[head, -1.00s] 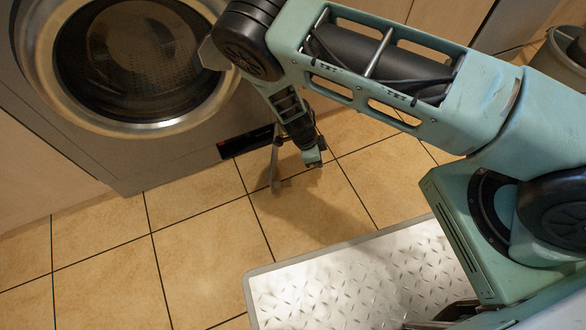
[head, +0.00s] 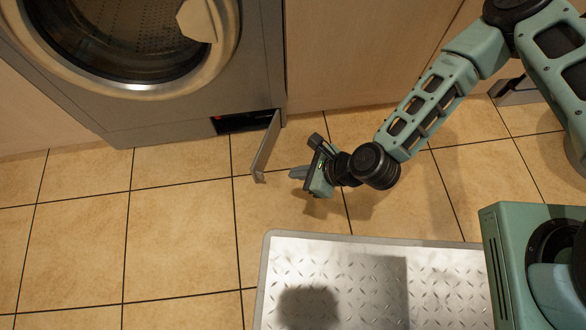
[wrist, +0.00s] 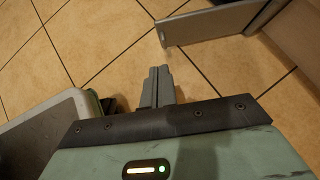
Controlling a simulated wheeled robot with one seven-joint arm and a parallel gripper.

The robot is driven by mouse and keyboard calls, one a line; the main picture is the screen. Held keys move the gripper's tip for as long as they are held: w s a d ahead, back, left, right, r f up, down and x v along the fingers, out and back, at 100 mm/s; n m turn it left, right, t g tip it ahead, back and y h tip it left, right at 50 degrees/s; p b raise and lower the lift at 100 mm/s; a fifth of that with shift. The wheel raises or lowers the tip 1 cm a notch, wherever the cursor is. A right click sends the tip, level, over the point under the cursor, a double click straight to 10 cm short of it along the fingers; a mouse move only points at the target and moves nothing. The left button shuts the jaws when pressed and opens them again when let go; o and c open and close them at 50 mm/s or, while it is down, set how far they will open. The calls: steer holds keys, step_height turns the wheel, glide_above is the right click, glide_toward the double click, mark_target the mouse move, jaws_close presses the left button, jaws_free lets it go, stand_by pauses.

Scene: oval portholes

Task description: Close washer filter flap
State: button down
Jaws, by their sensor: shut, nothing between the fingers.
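The washer (head: 180,110) stands at the upper left in the head view. Its grey filter flap (head: 265,147) stands open at the lower right of the front, swung out over the floor. The dark filter opening (head: 238,122) shows beside it. The flap also shows at the top right of the wrist view (wrist: 215,24). My gripper (head: 298,172) is shut and empty, low over the tiles to the right of the flap's free end. A gap of floor shows between them. In the wrist view the closed fingers (wrist: 157,86) point toward the flap's free end, apart from it.
A metal tread-plate platform (head: 390,290) lies at the bottom, just below my gripper. Its edge also shows at the left of the wrist view (wrist: 40,125). Wooden cabinet fronts (head: 350,55) stand right of the washer. Tiled floor (head: 185,215) left of the flap is clear.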

mark_target(254, 171)
steer(key=b+x, duration=0.2)
steer(key=x, duration=0.1)
steer(key=a+r+b+x, duration=0.1)
steer(key=b+x, duration=0.2)
steer(key=x, duration=0.1)
steer(key=b+x, duration=0.2)
steer(key=x, duration=0.2)
steer(key=shift+w+a+r, duration=0.2)
steer(key=shift+w+a, duration=0.05)
steer(key=shift+a, duration=0.3)
steer(key=shift+a, duration=0.1)
